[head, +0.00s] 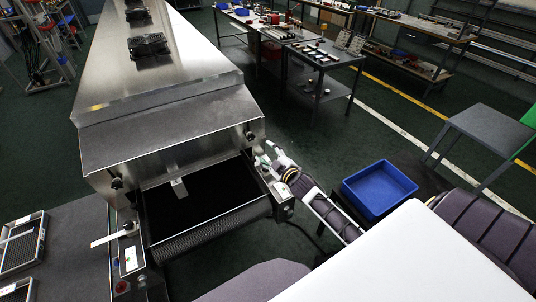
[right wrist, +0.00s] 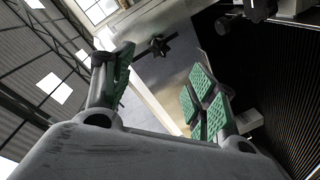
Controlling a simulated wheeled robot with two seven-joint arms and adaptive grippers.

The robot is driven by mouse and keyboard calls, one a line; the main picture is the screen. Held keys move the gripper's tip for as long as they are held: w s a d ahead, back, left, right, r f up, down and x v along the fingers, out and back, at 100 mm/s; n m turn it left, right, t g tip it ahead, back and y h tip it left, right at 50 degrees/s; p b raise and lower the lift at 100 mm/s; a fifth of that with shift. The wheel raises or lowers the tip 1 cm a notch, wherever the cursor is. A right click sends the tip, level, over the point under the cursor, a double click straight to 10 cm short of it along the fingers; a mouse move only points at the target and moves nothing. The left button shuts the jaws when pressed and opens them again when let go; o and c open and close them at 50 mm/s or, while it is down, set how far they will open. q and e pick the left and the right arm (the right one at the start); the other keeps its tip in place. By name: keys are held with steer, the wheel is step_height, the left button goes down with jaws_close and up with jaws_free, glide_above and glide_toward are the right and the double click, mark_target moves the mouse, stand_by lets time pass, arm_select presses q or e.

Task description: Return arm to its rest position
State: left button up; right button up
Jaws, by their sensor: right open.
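My right arm reaches in from the lower right in the head view. Its gripper (head: 264,160) is beside the right edge of the tunnel dryer's mouth, close to the knob on the hood. In the right wrist view the gripper (right wrist: 162,90) is open, with green pads spread apart and nothing between them. The dryer's steel hood (head: 175,130) is in front of the fingers there. My left gripper is not in view.
The dark conveyor belt (head: 208,205) holds a small pale piece (head: 180,188) at the opening. A blue bin (head: 379,190) stands right of that arm. Trays (head: 20,243) lie at left.

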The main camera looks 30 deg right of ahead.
steer(key=shift+f, duration=0.1)
stand_by(0.5)
steer(key=s+a+f+m+g, duration=0.2)
steer(key=s+a+m+g, duration=0.35)
steer(key=s, duration=0.85)
steer(key=s+a+f+m+g, duration=0.1)
steer(key=s+a+m+g, duration=0.1)
steer(key=s+a+g, duration=0.9)
steer(key=s+d+f+t+b, duration=0.1)
steer(key=s+d+f, duration=0.1)
steer(key=f, duration=1.5)
steer(key=s+d+f+t, duration=0.1)
steer(key=s+d+f, duration=0.2)
steer(key=f, duration=1.4)
steer(key=s+d+f, duration=0.1)
steer(key=s+f, duration=0.9)
steer(key=s, duration=0.1)
steer(key=s+d+f+g, duration=0.1)
steer(key=s+d+f, duration=0.1)
steer(key=s+f, duration=0.9)
steer(key=shift+s+d+n+h+b, duration=0.25)
steer(key=shift+n+h+b, duration=0.1)
steer(key=shift+b, duration=0.1)
